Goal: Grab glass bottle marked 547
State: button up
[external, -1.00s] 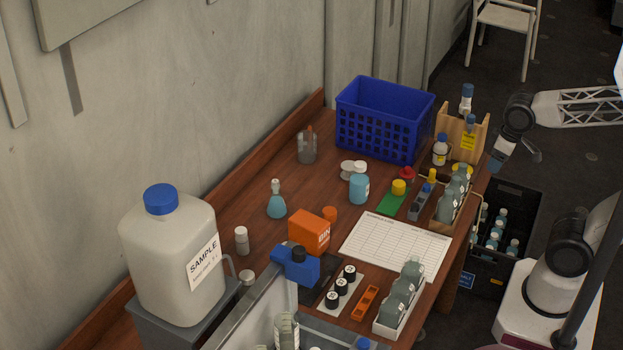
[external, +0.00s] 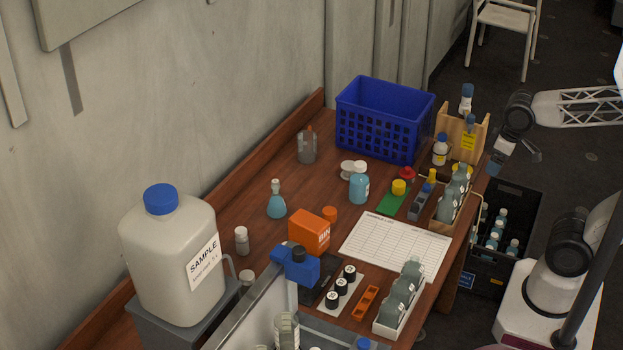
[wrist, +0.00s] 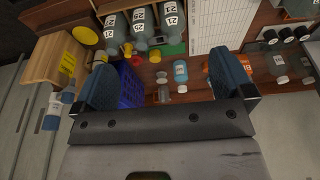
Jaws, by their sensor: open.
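My gripper (wrist: 163,62) is open and empty; its two blue finger pads stand wide apart in the wrist view. In the external view my gripper (external: 510,155) hangs beside the table's right edge, near the wooden stand. I cannot read the number 547 on any bottle. A blue bottle with a white cap and a small label (external: 359,188) stands mid-table; it also shows between the fingers in the wrist view (wrist: 180,72), well beyond them. Grey-green bottles stand in a tray (external: 465,216) at the right; their labels (wrist: 140,17) read like 21 and 25.
A blue crate (external: 380,140) stands at the back, left of a wooden stand (external: 481,147) with bottles. A white chart sheet (external: 395,246) lies mid-table. Another bottle tray (external: 389,326) is at the front. A black crate of bottles (external: 520,215) sits below the table's right side.

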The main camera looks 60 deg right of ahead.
jog(key=w+d+f+n+h, duration=0.4)
jog(key=w+d+n+h, duration=0.15)
jog(key=w, duration=0.35)
jog(key=n+t+h, duration=0.4)
jog(key=n+t, duration=0.1)
jog(key=n, duration=1.2)
send_over(364, 181)
jog(key=s+d, duration=0.4)
jog(key=s, duration=0.6)
notch_tip(364, 181, down, 8)
jog(key=w+a+f+n+t+y, duration=0.1)
jog(key=w+a+f+n, duration=0.2)
jog(key=w+a+f+n+t+y, duration=0.1)
jog(key=w+a+f+n+t, duration=0.1)
jog(key=w+a+f+n, duration=0.1)
jog(key=shift+f+n+t+y, duration=0.1)
jog(key=shift+n+t+y, duration=0.2)
jog(key=shift+n, duration=0.35)
jog(key=shift+x, duration=1.3)
jog(key=shift+w, duration=0.15)
jog(key=shift+x, duration=2.45)
jog(key=shift+c, duration=0.4)
